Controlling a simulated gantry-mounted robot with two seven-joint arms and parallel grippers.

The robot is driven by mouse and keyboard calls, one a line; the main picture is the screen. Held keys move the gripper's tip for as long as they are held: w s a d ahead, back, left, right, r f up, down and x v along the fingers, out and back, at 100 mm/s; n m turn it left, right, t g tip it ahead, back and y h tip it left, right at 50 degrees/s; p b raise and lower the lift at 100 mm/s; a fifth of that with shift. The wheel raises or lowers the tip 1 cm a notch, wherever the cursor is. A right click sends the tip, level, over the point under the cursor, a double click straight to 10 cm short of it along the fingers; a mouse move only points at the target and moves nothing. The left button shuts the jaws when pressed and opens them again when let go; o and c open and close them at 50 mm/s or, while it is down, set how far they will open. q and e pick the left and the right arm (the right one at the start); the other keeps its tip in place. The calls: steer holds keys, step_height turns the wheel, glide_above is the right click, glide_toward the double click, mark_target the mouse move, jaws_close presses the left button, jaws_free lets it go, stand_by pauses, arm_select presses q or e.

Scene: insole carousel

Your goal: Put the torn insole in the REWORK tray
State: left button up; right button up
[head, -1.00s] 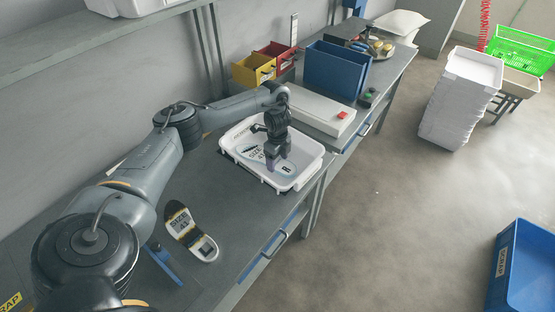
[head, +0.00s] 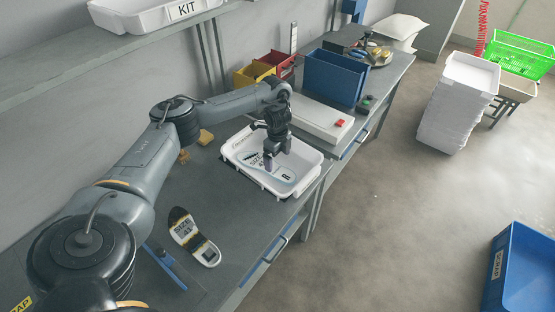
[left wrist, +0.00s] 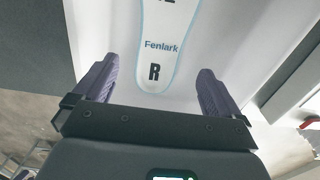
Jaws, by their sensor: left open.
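A white insole (head: 262,166) with dark print lies in the white tray (head: 306,182) on the workbench. In the left wrist view the insole (left wrist: 160,50) shows "Fenlark" and "R"; no tear shows on the visible part. My left gripper (head: 277,160) is over the tray, and its two purple fingers (left wrist: 156,88) are apart with nothing between them. The insole end lies just beyond the fingers; I cannot tell the exact gap. A black, white and yellow insole (head: 194,238) lies on the bench near my left arm. The right gripper does not show. No REWORK label is readable.
A white KIT tray (head: 150,14) sits on the upper shelf. Yellow (head: 254,73) and red (head: 281,64) bins, a blue bin (head: 335,74) and a white device with a red button (head: 318,118) stand behind the tray. A blue SCRAP crate (head: 520,272) is on the floor.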

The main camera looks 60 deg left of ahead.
arm_select(q)
step_height(320, 180, up, 6)
steer(key=p, duration=0.3)
steer(key=shift+r+p, duration=0.25)
steer(key=shift+p, duration=0.05)
